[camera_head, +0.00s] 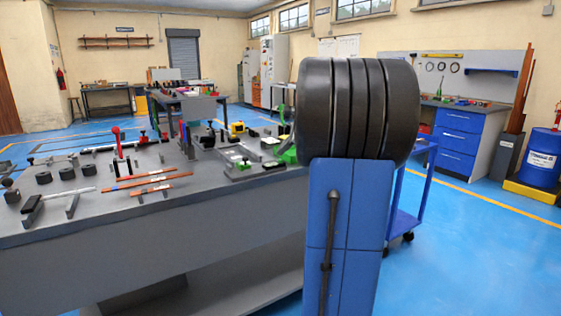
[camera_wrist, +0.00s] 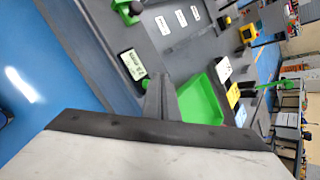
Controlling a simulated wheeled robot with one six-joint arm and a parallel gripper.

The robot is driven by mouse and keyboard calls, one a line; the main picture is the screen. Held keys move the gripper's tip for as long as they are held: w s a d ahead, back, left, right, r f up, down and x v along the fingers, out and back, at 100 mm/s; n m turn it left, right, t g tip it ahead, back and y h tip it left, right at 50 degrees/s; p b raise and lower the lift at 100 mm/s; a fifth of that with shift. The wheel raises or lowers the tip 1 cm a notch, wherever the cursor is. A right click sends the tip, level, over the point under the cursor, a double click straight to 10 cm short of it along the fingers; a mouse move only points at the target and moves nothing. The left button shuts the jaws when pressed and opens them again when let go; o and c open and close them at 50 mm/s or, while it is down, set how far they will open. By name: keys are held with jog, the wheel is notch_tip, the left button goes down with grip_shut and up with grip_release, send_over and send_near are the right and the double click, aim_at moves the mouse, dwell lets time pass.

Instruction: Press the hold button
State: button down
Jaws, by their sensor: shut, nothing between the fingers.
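A small yellow box with a dark top (camera_head: 238,128) stands on the grey bench in the head view. A yellow box with a dark part (camera_wrist: 249,33) also shows at the upper right of the wrist view, with a small red spot beside it. I cannot read a hold label on either. My gripper (camera_wrist: 161,84) shows in the wrist view as narrow grey fingers, shut and empty, over the bench between a small display (camera_wrist: 131,64) and a green tray (camera_wrist: 206,102). The yellow box is apart from it, farther up and right. My gripper is hidden in the head view.
The grey bench (camera_head: 160,210) carries a red-knobbed lever (camera_head: 116,132), copper-coloured bars (camera_head: 150,180) and dark cylindrical blocks (camera_head: 43,177). A green-knobbed fixture (camera_wrist: 128,10) stands near the bench edge. A blue cart (camera_head: 406,222) and blue drum (camera_head: 541,160) stand right. Blue floor is open at front right.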

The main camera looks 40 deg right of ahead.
aim_at(283, 163)
jog(key=shift+f, duration=0.9)
dwell(1.4)
jog(key=shift+r, duration=0.9)
notch_tip(283, 163, up, 5)
dwell(0.9)
dwell(0.6)
